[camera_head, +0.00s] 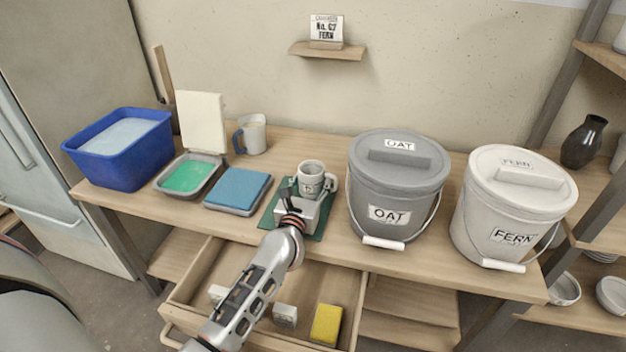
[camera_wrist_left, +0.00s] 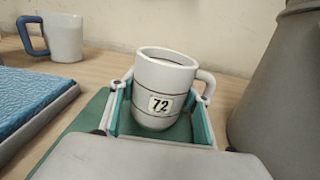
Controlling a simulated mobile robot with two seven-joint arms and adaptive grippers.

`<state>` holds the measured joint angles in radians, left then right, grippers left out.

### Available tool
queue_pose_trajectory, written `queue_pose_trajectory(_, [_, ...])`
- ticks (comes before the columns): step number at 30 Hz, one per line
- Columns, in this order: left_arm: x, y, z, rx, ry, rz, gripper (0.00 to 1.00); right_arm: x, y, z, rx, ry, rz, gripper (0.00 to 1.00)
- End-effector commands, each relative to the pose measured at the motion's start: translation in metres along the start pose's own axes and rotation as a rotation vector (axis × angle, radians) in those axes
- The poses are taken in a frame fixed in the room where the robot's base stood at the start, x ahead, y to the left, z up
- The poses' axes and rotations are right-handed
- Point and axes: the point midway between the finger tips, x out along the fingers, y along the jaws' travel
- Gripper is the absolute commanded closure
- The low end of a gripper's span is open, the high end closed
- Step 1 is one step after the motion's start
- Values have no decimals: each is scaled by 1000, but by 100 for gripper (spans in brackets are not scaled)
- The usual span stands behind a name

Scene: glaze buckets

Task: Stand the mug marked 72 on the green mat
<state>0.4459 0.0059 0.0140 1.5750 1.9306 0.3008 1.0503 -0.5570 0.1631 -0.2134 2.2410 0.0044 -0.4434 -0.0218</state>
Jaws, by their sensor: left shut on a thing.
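The mug marked 72 (camera_head: 311,176) is pale with dark bands and stands upright over the green mat (camera_head: 266,220). In the left wrist view the mug (camera_wrist_left: 165,80) shows its 72 label facing me and its handle to the right. My left gripper (camera_wrist_left: 160,122) is shut on the mug, with a finger on each side of its lower body. The mat (camera_wrist_left: 72,140) lies under the mug and gripper. The mug's base is partly hidden, so I cannot tell whether it touches the mat. In the head view my left gripper (camera_head: 306,196) reaches the mug from the front. My right gripper is not in view.
A grey OAT bucket (camera_head: 430,190) stands close right of the mat, with a white FERN bucket (camera_head: 487,215) beyond. A blue sponge tray (camera_head: 238,188) is close left. Another mug (camera_head: 254,138) with a blue handle stands behind. An open drawer (camera_head: 345,275) lies below my arm.

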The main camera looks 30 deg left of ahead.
Motion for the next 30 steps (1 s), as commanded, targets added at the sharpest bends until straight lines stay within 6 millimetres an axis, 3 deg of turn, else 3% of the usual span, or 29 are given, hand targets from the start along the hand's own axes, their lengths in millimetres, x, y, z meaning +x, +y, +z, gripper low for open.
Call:
queue_pose_trajectory(1, [-2,0,-14,1,19,0,82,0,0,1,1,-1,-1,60])
queue_pose_trajectory(2, [-2,0,-14,1,19,1,82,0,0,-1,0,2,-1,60])
queue_pose_trajectory(3, [-3,1,-16,1,23,1,45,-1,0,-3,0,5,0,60])
queue_pose_trajectory(4, [-3,1,-16,1,24,1,37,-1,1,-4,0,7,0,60])
queue_pose_trajectory(13, [-5,1,-20,1,30,1,36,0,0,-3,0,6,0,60])
queue_pose_trajectory(19, [-5,0,0,-1,23,1,36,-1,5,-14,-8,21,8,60])
queue_pose_trajectory(30, [-82,0,-2,1,22,1,36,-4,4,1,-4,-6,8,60])
